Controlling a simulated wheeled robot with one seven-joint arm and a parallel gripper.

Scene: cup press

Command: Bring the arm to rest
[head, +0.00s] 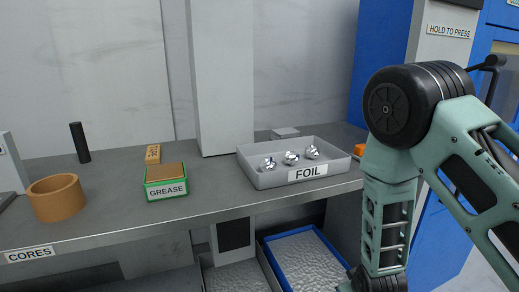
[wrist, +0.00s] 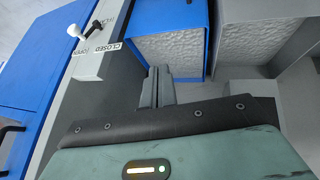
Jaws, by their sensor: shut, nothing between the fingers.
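My gripper (wrist: 157,88) shows in the wrist view with its two fingers together, shut and empty. It points toward a grey face beside a blue-rimmed bin. In the head view my green arm with its black joint stands at the right, in front of the bench's right end. The gripper itself is not clearly seen in the head view, as the arm runs down past the bottom edge.
Below are a blue-rimmed bin (head: 266,251) and a grey bin. A blue cabinet with a CLOSED label (wrist: 119,47) stands close by.

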